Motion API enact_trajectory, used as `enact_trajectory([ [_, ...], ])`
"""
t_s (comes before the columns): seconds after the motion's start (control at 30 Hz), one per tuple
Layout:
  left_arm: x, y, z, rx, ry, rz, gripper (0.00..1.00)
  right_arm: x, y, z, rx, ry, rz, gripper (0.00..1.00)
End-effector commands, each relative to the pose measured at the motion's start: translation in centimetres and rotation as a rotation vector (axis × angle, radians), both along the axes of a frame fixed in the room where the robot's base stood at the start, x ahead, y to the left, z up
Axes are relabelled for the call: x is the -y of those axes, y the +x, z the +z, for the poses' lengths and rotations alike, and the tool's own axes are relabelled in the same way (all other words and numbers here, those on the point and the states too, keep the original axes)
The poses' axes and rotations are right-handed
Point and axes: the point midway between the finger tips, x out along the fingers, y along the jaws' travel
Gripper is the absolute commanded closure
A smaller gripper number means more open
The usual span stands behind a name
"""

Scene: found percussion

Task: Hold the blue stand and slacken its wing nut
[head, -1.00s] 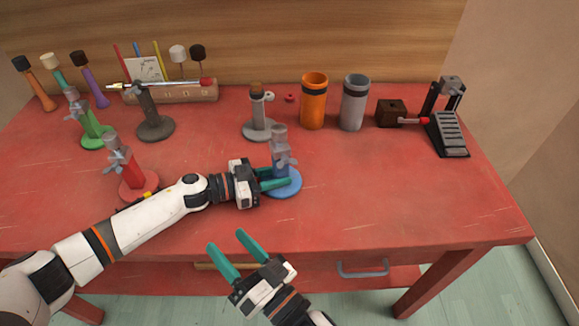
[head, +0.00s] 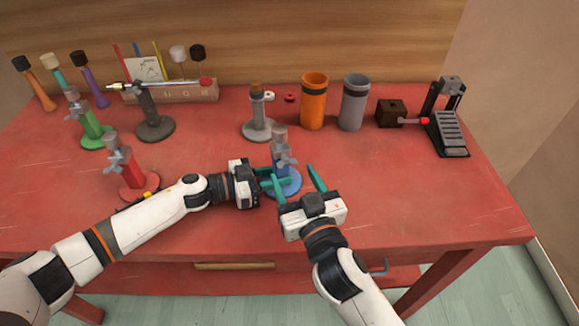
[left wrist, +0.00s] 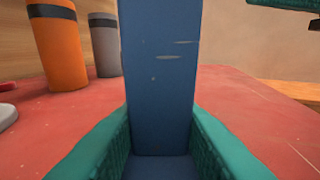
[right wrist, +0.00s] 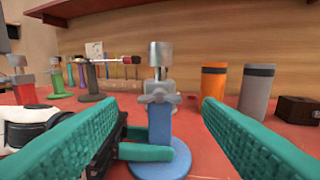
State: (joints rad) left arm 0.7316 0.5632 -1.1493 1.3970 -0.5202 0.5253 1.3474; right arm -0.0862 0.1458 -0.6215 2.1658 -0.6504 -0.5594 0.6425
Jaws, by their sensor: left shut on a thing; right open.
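The blue stand (head: 289,186) stands upright near the middle of the red table, with a grey clamp head on top. Its blue post (left wrist: 158,80) fills the middle of the left wrist view. My left gripper (head: 272,182) is shut on the post from the left. The grey wing nut (right wrist: 158,96) is on the stand's upper part, facing my right gripper in the right wrist view. My right gripper (head: 297,181) is open at the stand's front right. Its green fingers (right wrist: 165,125) reach toward the stand, with nothing between them up close.
A red stand (head: 127,170) and a green stand (head: 92,128) are at the left. A grey stand (head: 258,122), an orange cup (head: 313,103) and a grey cup (head: 353,105) stand behind. A dark block (head: 391,113) and a pedal device (head: 450,133) are at the right. The front right table is clear.

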Motion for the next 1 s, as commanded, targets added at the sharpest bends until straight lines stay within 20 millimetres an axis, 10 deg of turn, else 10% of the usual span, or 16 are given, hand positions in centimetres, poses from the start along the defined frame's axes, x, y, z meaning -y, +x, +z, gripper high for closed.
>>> enact_trajectory([
  [0.6, 0.0, 0.0, -0.1, -0.001, 0.002, 0.001, 0.84, -1.1, 3.5, 0.0, -0.001, 0.002, 0.0, 0.4],
  [0.87, 0.0, 0.0, -0.1, -0.001, 0.002, 0.001, 0.84, -1.1, 3.4, 0.0, -0.001, 0.002, 0.0, 0.83],
  [1.0, 0.0, 0.0, -0.1, -0.001, 0.002, 0.001, 0.84, -1.1, 3.4, 0.0, 0.001, -0.002, 0.0, 0.85],
])
